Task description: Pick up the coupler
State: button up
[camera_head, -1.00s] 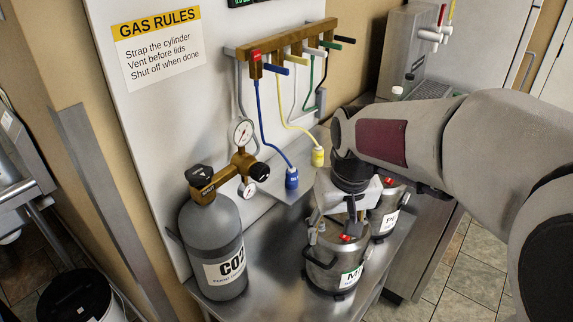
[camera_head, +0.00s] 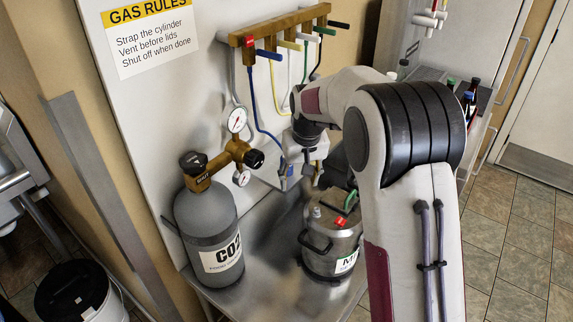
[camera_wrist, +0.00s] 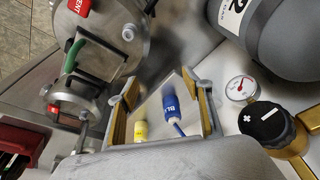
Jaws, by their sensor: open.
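A blue coupler (camera_wrist: 171,105) on a blue hose and a yellow coupler (camera_wrist: 140,131) both show between the two fingers in the wrist view. My gripper (camera_wrist: 158,88) is open, with its tan finger pads apart, one on each side of them. The blue coupler lies nearer the right finger and the yellow one nearer the left. I cannot tell whether either coupler is touched. In the head view my gripper (camera_head: 297,168) is beside the wall panel below the hose rack, and it mostly hides the couplers.
The grey CO2 cylinder (camera_head: 207,225) with its brass regulator and gauges (camera_head: 237,150) stands left of my gripper. A steel keg (camera_head: 333,240) with a red tag stands in front. The brass hose rack (camera_head: 285,38) is above. Bare steel table (camera_head: 262,270) lies between cylinder and keg.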

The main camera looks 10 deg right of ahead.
jog(key=w+r+t, duration=0.2)
jog(key=w+r, duration=0.1)
jog(key=w, duration=0.5)
jog(key=shift+w+a, duration=0.3)
jog(key=shift+a, duration=0.1)
jog(key=shift+x, duration=1.3)
jog(key=shift+f, duration=0.1)
jog(key=shift+a+x, duration=0.15)
jog(key=shift+x, duration=1.1)
jog(key=shift+a+x, duration=0.15)
jog(key=shift+x, duration=1.1)
jog(key=c, duration=1.3)
